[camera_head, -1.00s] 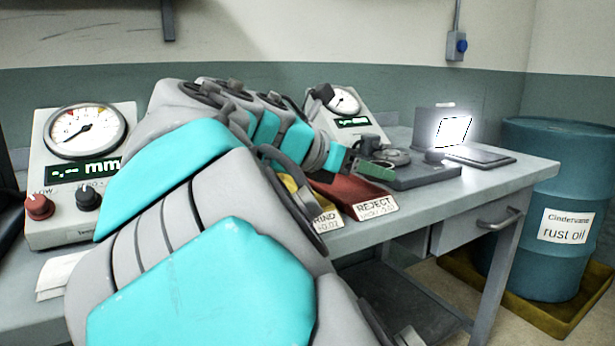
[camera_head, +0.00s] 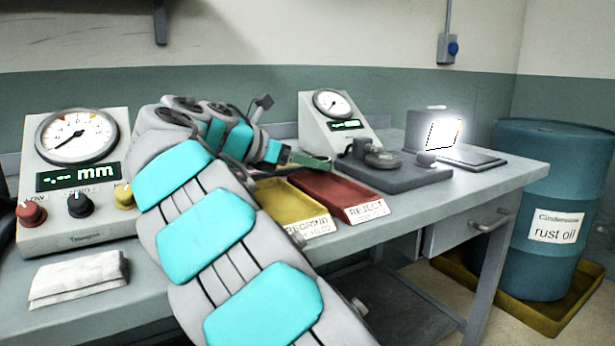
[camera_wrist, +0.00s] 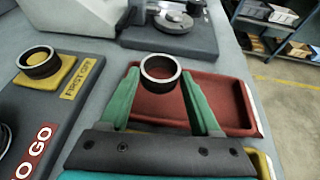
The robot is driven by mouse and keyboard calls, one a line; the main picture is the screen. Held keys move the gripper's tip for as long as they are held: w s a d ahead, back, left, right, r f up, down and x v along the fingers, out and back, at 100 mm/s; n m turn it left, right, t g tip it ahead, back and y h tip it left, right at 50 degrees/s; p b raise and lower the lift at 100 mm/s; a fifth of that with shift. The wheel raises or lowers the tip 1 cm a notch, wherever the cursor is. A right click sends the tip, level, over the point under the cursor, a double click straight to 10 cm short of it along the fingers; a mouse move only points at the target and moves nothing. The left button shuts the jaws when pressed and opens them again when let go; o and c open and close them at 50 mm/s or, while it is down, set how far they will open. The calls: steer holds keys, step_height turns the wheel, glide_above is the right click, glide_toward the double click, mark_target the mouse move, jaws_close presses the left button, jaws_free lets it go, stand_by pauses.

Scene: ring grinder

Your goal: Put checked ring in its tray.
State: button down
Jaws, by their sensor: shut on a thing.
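My gripper (camera_wrist: 160,73) has green fingers and is shut on a dark ring (camera_wrist: 146,79) with a bright rim, held between the fingertips. In the wrist view the ring stands out above the red tray (camera_wrist: 244,124). In the head view my gripper (camera_head: 318,162) is at the back of the red REJECT tray (camera_head: 335,190), above it, and the ring cannot be made out. The yellow REGRIND tray (camera_head: 287,206) lies just left of the red one, partly behind my arm. Both trays look empty where they show.
A dark measuring stand (camera_head: 400,178) is right of the trays, with a gauge (camera_head: 335,122) behind. A FIRST OFF pad (camera_wrist: 62,75) holding another ring lies at the wrist view's left. A larger gauge (camera_head: 75,180) and folded cloth (camera_head: 78,276) are left of my arm.

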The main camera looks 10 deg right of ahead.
steer(key=shift+w+a+f, duration=0.1)
steer(key=shift+w, duration=0.1)
step_height(320, 180, down, 3)
steer(key=shift+f+b, duration=0.15)
steer(key=shift+b, duration=0.15)
steer(key=shift+c, duration=1.9)
jaws_free()
steer(key=shift+f, duration=0.1)
